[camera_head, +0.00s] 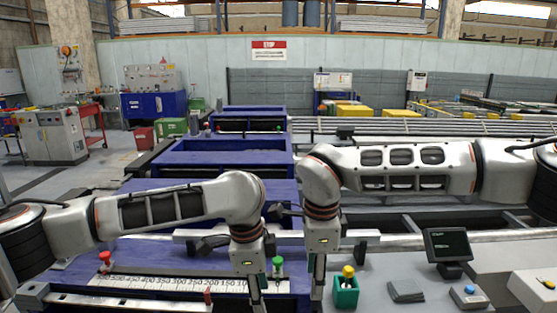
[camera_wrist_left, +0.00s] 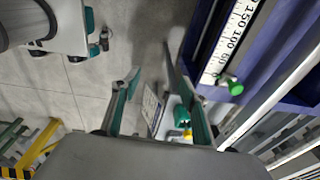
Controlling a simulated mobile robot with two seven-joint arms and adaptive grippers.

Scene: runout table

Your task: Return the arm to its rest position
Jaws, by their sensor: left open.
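My left arm comes in from the left and bends down in the middle of the head view. Its gripper (camera_head: 257,288) points down at the right end of the blue table, close to a green knob (camera_head: 277,266). In the left wrist view this gripper (camera_wrist_left: 152,70) has its two fingers apart with nothing between the tips. The green knob (camera_wrist_left: 234,86) shows there to the right of the fingers. My right arm comes in from the right, and its gripper (camera_head: 318,282) hangs down just right of the left one. I cannot tell whether its fingers are apart.
A number scale (camera_head: 185,284) runs along the blue table, with a red knob (camera_head: 105,258) at its left. Right of my grippers are a green box (camera_head: 345,292) with a yellow-topped item, a dark flat pad (camera_head: 406,291) and a small screen (camera_head: 447,246).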

